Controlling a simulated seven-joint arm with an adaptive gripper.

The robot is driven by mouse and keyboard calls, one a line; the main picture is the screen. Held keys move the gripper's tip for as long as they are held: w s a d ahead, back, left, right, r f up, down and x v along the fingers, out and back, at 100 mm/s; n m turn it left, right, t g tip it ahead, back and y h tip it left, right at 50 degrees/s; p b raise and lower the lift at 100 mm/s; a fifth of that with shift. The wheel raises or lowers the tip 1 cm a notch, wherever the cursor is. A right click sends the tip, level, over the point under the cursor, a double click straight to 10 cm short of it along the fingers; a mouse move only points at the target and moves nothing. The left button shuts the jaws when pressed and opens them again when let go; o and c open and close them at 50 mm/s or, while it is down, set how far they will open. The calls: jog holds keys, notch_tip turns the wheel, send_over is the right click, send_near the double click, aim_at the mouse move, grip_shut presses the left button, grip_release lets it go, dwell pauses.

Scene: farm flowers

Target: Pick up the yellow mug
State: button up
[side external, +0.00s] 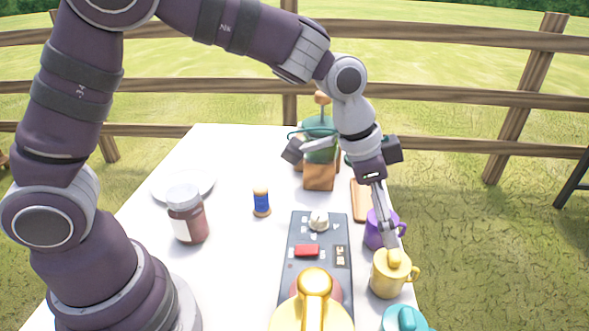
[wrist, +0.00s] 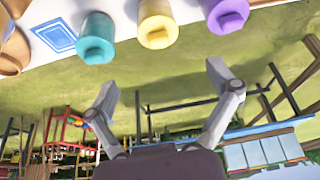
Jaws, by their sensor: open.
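The yellow mug (side external: 387,279) stands upright near the right edge of the white table, its handle to the right. It also shows in the wrist view (wrist: 157,22) at the top middle, between a teal and a purple mug. My gripper (side external: 389,238) points down close to the yellow mug, overlapping its top in the side view; contact cannot be told. In the wrist view my gripper (wrist: 163,78) is open, its fingers spread and empty, with the yellow mug beyond the gap between them.
The purple mug (side external: 375,234) stands just behind the yellow mug and the teal mug (side external: 403,318) in front. A grey control panel (side external: 330,252) lies to the left. A jar (side external: 187,215), a spool (side external: 261,203) and a plate (side external: 204,184) stand farther left.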

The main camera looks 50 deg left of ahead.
aim_at(397, 253)
jog(key=x, duration=1.1)
jog(key=shift+f, duration=0.15)
jog(key=c, duration=1.3)
